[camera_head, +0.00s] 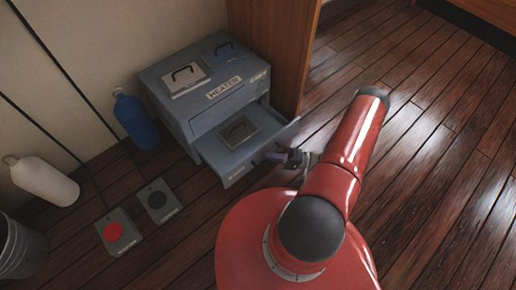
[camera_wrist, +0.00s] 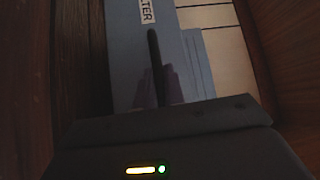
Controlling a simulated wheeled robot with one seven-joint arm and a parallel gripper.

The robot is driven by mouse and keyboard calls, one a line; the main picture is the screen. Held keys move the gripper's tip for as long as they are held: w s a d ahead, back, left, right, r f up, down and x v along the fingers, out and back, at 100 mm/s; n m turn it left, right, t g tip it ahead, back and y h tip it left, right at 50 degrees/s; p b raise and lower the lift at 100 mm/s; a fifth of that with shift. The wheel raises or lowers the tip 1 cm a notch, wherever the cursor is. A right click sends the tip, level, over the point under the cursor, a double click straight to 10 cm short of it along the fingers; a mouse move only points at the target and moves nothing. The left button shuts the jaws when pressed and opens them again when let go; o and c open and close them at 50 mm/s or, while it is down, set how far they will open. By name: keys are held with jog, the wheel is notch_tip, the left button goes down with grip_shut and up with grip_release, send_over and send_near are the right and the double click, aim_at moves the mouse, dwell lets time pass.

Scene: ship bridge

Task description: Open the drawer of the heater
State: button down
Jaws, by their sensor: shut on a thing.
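The heater (camera_head: 185,118) is a grey-blue cabinet labelled HEATER, standing against the wall. Its lower drawer (camera_head: 237,169) is pulled out toward my arm, and a dark-handled plate (camera_head: 238,131) lies inside it. My gripper (camera_head: 283,157) is at the drawer's front and is shut on the drawer handle; the exact hold is small and partly hidden in the head view. In the dark wrist view, my gripper's fingers (camera_wrist: 158,88) are around a dark bar, the drawer handle (camera_wrist: 153,48), against a blue-grey face.
Two handled plates, one light (camera_head: 184,80) and one blue (camera_head: 224,53), lie on the heater's top. A blue bottle (camera_head: 136,120) and a white bottle (camera_head: 44,182) are to the left. A wooden panel (camera_head: 275,50) stands close behind.

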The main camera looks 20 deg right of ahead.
jog(key=s+d, duration=0.2)
jog(key=s, duration=0.3)
jog(key=shift+s, duration=0.35)
jog(key=c, duration=1.5)
grip_release()
jog(key=v, duration=0.7)
jog(key=shift+s+d+f, duration=0.1)
jog(key=shift+s+d, duration=0.05)
jog(key=shift+d, duration=0.2)
